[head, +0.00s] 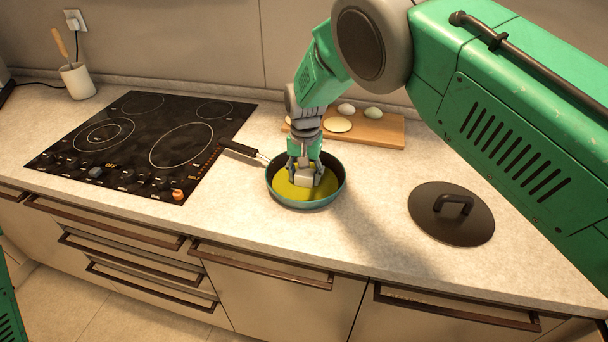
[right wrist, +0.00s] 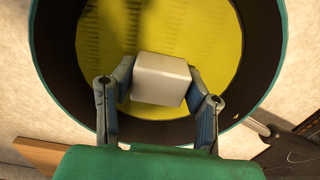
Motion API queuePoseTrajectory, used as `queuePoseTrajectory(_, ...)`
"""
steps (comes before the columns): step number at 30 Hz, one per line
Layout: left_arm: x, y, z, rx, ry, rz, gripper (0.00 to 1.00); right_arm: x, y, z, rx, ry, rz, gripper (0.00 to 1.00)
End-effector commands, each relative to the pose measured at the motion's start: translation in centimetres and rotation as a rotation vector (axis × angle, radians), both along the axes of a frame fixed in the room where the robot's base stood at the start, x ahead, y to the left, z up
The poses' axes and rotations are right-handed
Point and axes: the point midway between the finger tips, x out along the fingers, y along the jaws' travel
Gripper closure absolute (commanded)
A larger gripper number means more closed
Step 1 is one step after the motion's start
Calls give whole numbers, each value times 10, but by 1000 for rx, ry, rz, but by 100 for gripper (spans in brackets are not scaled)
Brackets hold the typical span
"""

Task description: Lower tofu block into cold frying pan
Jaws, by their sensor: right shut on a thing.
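The frying pan (head: 335,186) has a teal outside, a dark inside wall and a yellow layer over its floor. It stands on the counter to the right of the stove, with its black handle (head: 240,150) pointing up and left. My right gripper (head: 305,178) reaches down into the pan, shut on the white tofu block (head: 306,181). In the right wrist view the block (right wrist: 161,80) sits between the two fingers, over the yellow floor (right wrist: 215,35). I cannot tell whether the block touches the floor. My left gripper is not in view.
A black stove (head: 140,143) lies left of the pan, its edge near the handle. A wooden board (head: 385,130) with several pale round items is behind the pan. A dark lid (head: 451,213) lies to the right. The counter between pan and lid is clear.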

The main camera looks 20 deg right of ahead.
Motion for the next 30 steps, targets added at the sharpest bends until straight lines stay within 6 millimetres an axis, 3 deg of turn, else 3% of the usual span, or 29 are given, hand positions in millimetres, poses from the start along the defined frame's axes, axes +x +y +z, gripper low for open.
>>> queuePoseTrajectory(5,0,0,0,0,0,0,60,0,0,0,0,0,0,88)
queuePoseTrajectory(6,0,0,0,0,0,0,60,0,0,0,0,0,0,45)
queuePoseTrajectory(7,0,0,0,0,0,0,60,0,0,0,0,0,0,35)
queuePoseTrajectory(20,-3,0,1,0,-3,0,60,1,0,8,0,-1,0,35)
queuePoseTrajectory(30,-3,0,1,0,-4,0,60,2,1,76,0,-4,0,35)
